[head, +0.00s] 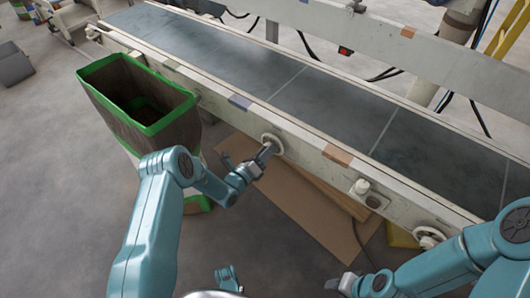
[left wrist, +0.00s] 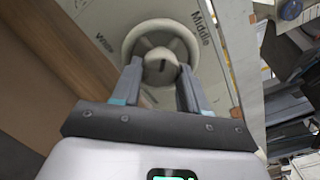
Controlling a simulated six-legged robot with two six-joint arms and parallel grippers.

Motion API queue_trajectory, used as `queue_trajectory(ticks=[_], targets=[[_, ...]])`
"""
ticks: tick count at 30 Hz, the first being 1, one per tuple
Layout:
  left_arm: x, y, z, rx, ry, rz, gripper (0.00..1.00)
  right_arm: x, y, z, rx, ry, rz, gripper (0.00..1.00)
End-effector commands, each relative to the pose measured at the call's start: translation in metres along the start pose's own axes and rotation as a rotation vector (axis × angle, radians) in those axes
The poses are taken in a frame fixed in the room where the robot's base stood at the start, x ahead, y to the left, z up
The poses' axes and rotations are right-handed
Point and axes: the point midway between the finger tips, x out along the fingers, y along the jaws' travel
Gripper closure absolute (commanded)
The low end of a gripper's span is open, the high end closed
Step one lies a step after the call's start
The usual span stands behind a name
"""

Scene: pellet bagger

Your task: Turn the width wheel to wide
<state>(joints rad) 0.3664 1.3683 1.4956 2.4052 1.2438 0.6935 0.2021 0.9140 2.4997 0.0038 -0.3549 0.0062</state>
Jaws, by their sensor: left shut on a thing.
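The width wheel (head: 272,143), a pale round handwheel, is on the front side of the conveyor frame. In the left wrist view the wheel (left wrist: 130,42) shows as a rim around a hub (left wrist: 160,68) with a short dark mark. A label at its upper right reads "Middle" (left wrist: 203,28); a blurred label on the left looks like "Wide" (left wrist: 103,43). My left gripper (head: 265,152) is at the wheel, its fingers (left wrist: 160,85) on either side of the hub, shut on it. My right gripper (head: 342,285) is low in the head view, away from this wheel; its jaws are unclear.
The conveyor belt (head: 330,98) runs diagonally behind the wheel. A second handwheel (head: 430,237) and a white knob (head: 361,187) are farther right. Flat cardboard (head: 310,240) lies below the frame.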

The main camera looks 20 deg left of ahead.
Motion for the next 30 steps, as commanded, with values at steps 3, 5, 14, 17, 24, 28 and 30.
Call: queue_trajectory(ticks=[3, 5, 14, 17, 24, 28, 30], targets=[[-0.0005, -0.0002, -0.0009, -0.112, 0.002, 0.0, 0.87, -0.0001, -0.0001, 0.0001, 0.0, 0.0, 0.0, 0.57], [-0.0005, -0.0003, -0.0009, -0.169, 0.002, 0.0, 0.87, -0.0002, -0.0001, 0.0001, 0.0, 0.0, 0.0, 0.57], [-0.0006, -0.0008, -0.0009, -0.454, 0.002, 0.001, 0.87, -0.0001, -0.0001, 0.0001, 0.0, 0.0, 0.0, 0.57], [-0.0006, -0.001, -0.0009, -0.549, 0.002, 0.001, 0.87, 0.0, 0.0, 0.0001, 0.0, 0.0, 0.0, 0.57], [-0.0007, -0.0013, -0.0008, -0.777, 0.002, 0.002, 0.87, 0.0003, 0.0001, 0.0, 0.0, 0.0, 0.0, 0.57], [-0.0007, -0.0014, -0.0007, -0.901, 0.002, 0.002, 0.87, 0.0005, 0.0003, -0.0001, 0.0, 0.0, 0.0, 0.57], [-0.0007, -0.0015, -0.0006, -0.968, 0.002, 0.002, 0.87, 0.0007, 0.0003, -0.0002, 0.0, 0.0, 0.0, 0.57]])
